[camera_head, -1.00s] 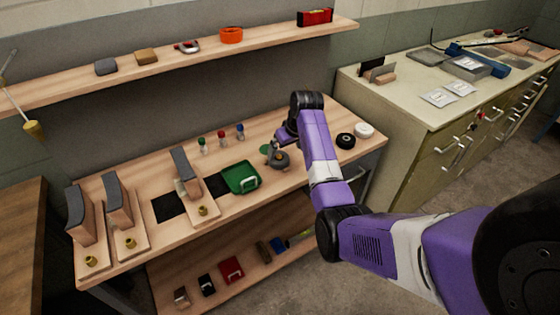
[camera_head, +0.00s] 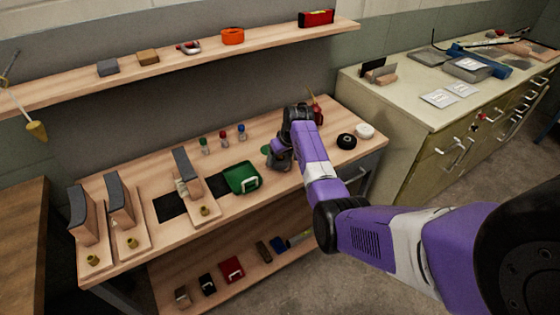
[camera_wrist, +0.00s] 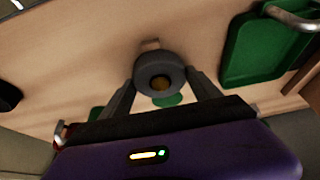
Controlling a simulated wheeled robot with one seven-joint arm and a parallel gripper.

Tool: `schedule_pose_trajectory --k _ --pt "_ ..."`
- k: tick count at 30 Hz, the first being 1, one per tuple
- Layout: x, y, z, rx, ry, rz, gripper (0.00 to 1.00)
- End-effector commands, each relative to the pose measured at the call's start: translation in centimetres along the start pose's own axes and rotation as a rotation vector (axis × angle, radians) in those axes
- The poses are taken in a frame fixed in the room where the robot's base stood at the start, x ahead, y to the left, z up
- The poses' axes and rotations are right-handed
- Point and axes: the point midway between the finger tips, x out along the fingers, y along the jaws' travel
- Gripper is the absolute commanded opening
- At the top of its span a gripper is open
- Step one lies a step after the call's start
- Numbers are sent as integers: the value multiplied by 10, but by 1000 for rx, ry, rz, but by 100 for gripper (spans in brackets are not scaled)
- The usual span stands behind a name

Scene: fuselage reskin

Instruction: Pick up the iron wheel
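The iron wheel, a dark grey ring with a brownish-yellow centre, lies on the wooden workbench and shows in the wrist view (camera_wrist: 141,84). In the head view it is mostly or wholly hidden by my gripper (camera_head: 275,162). In the wrist view my gripper (camera_wrist: 161,80) has its two fingers spread on either side of the wheel. The fingertips are very close to its rim; I cannot tell whether they touch it. The wheel appears to be still on the bench.
A green tray (camera_head: 243,178) lies just left of my gripper. Small red, green and blue-topped items (camera_head: 222,138) stand behind. A black roll (camera_head: 346,141) and a white roll (camera_head: 365,131) lie to the right, and a red item (camera_head: 317,112) stands behind my arm.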

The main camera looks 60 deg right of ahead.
Motion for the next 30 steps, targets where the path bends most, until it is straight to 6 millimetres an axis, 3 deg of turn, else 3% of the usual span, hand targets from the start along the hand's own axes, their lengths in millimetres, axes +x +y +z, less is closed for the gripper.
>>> schedule_pose_trajectory --k 1,9,23,30 --pt "0 0 0 0 0 0 54" --pt "0 0 0 0 0 0 1" --pt "-10 0 -6 0 5 1 0" --pt "-48 1 -23 0 10 2 0"
